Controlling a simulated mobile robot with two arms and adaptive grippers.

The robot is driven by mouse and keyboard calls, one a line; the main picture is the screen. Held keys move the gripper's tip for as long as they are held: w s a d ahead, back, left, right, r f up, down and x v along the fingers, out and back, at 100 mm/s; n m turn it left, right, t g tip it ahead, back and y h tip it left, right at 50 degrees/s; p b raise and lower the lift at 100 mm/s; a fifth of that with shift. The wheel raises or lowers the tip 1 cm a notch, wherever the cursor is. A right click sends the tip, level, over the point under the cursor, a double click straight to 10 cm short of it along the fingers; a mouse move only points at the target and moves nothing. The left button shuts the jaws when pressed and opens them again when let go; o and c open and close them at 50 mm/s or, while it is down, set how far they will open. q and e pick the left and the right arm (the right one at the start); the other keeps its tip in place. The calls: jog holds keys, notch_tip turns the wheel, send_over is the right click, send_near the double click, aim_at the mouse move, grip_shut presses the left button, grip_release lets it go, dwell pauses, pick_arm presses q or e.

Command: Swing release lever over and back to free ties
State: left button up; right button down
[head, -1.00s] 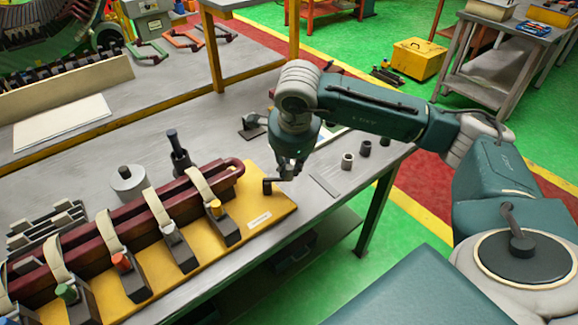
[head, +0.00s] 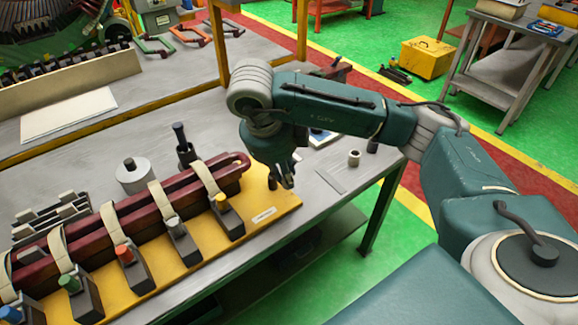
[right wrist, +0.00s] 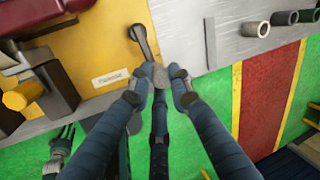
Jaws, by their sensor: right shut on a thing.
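The release lever (right wrist: 140,35) is a dark crank on the right end of the yellow board (head: 193,262). In the head view (head: 271,180) it shows just beside my right gripper (head: 287,183). In the right wrist view my right gripper (right wrist: 160,78) is shut on the lever's free end, partly covering it. Several cream ties (head: 208,180) wrap a long dark-red bar (head: 140,208), each running to a dark clamp with a coloured knob, such as the yellow knob (head: 222,202).
A grey cylinder (head: 133,178) and a dark upright tool (head: 184,150) stand behind the bar. A small ring (head: 354,158) sits to the right. A white label (head: 264,215) is on the board near its front right edge, close to the table edge.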

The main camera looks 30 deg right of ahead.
jog(key=shift+a+r+m+p, duration=0.1)
jog(key=shift+a+m+p, duration=0.2)
jog(key=shift+m, duration=0.3)
jog(key=c, duration=1.6)
grip_release()
jog(key=v, duration=1.2)
jog(key=shift+w+a, duration=0.15)
